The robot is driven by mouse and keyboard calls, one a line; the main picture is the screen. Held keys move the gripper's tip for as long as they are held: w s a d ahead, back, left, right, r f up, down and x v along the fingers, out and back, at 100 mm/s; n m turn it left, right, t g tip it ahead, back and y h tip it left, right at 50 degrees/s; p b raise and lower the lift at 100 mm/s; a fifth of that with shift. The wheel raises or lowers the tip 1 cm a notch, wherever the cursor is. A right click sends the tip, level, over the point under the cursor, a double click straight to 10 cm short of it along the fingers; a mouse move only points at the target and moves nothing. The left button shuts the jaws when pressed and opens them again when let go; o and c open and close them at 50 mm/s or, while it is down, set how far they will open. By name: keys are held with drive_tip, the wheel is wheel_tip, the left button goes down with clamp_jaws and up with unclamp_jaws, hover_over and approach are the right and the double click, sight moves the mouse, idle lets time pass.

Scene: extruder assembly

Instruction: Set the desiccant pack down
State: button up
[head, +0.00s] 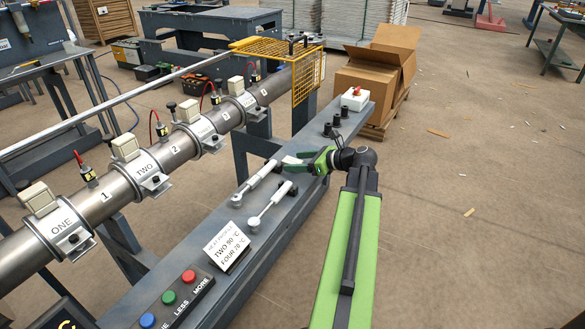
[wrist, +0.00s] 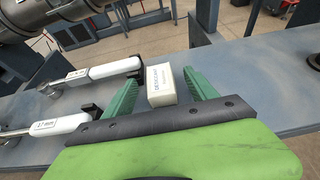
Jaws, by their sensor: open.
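The desiccant pack (wrist: 161,84) is a small white box with dark lettering, between the fingers of my gripper (wrist: 158,80) in the wrist view. The green fingers are open, with a gap showing on each side of the pack. It appears to rest on the grey bench top (wrist: 232,68), though its underside is hidden. In the head view my gripper (head: 314,161) is low over the grey bench (head: 306,190), just right of the far lever.
Two white-handled levers (head: 262,178) (head: 271,206) lie on the bench left of my gripper. A card (head: 228,246) and coloured buttons (head: 169,298) are nearer. The steel barrel (head: 172,150) runs along the left.

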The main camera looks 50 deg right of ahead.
sight(298, 162)
drive_tip(key=shift+w+f, duration=0.2)
drive_tip(key=shift+w, duration=0.15)
drive_tip(key=shift+a, duration=0.1)
clamp_jaws()
drive_tip(key=shift+r, duration=0.1)
drive_tip(key=shift+r+p, duration=0.3)
drive_tip(key=shift+p, duration=0.1)
drive_tip(key=r+p, duration=0.4)
drive_tip(key=shift+s+r+p, duration=0.35)
drive_tip(key=r+p+v, duration=0.1)
drive_tip(key=p+v, duration=0.4)
drive_tip(key=v, duration=0.7)
drive_tip(key=shift+d+p, duration=0.35)
drive_tip(key=shift+p, duration=0.05)
